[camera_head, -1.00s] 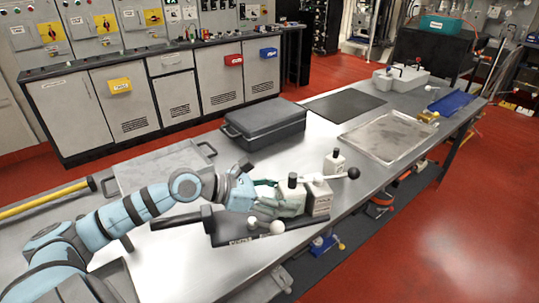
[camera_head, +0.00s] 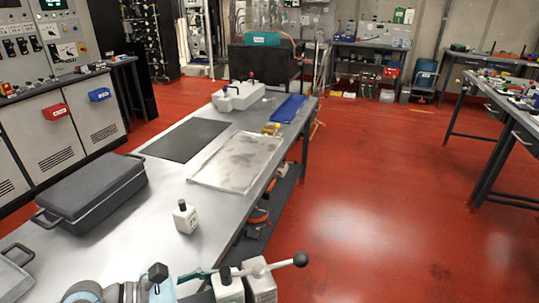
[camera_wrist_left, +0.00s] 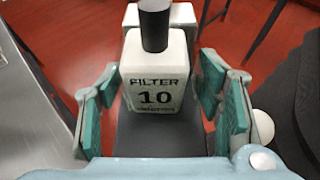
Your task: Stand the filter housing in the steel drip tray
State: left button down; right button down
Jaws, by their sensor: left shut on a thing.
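The white filter housing (camera_wrist_left: 157,85), marked FILTER 10, has a black neck and stands upright in the left wrist view. It also shows at the bottom of the head view (camera_head: 229,290). My left gripper (camera_wrist_left: 160,105) is shut on it, with green-padded fingers on both sides; in the head view the gripper (camera_head: 205,287) is partly cut off. The steel drip tray (camera_head: 238,162) lies empty and flat on the bench, farther up the picture. My right gripper is not in view.
A pale block with a black-knobbed lever (camera_head: 262,283) is right beside the housing. A small white bottle (camera_head: 185,217) stands between gripper and tray. A dark lidded case (camera_head: 92,193) is left, a black mat (camera_head: 186,139) beside the tray. The bench's right edge drops to red floor.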

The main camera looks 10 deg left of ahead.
aim_at(234, 165)
jog(key=z, duration=0.1)
jog(key=i, duration=1.55)
jog(key=u, duration=0.3)
